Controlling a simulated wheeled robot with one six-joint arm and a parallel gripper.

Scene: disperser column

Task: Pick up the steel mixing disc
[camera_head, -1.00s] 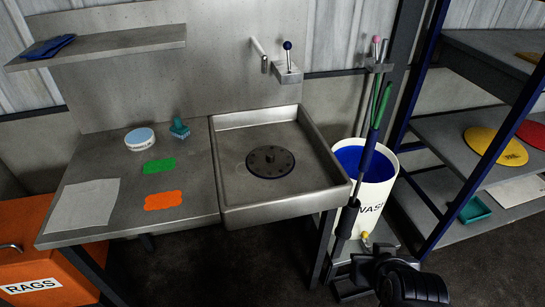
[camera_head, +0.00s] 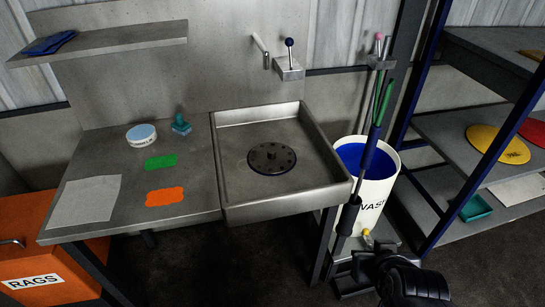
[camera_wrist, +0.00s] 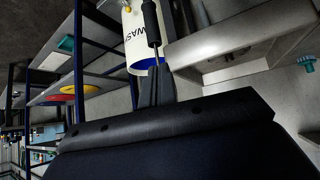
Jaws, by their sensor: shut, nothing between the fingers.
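A dark round disc (camera_head: 272,158) with a ring of small holes and a raised hub lies flat in the steel sink (camera_head: 232,200). In the head view my black arm is low at the right, well apart from the disc, and the fingertips cannot be clearly made out.
The white bucket (camera_head: 375,190) and long-handled tools (camera_head: 370,150) stand right of the sink. Shelves (camera_head: 440,130) hold yellow (camera_head: 497,144) and red discs. A tub (camera_head: 141,136), teal brush (camera_head: 181,126), and green (camera_head: 161,161) and orange (camera_head: 165,197) pieces lie on the left bench.

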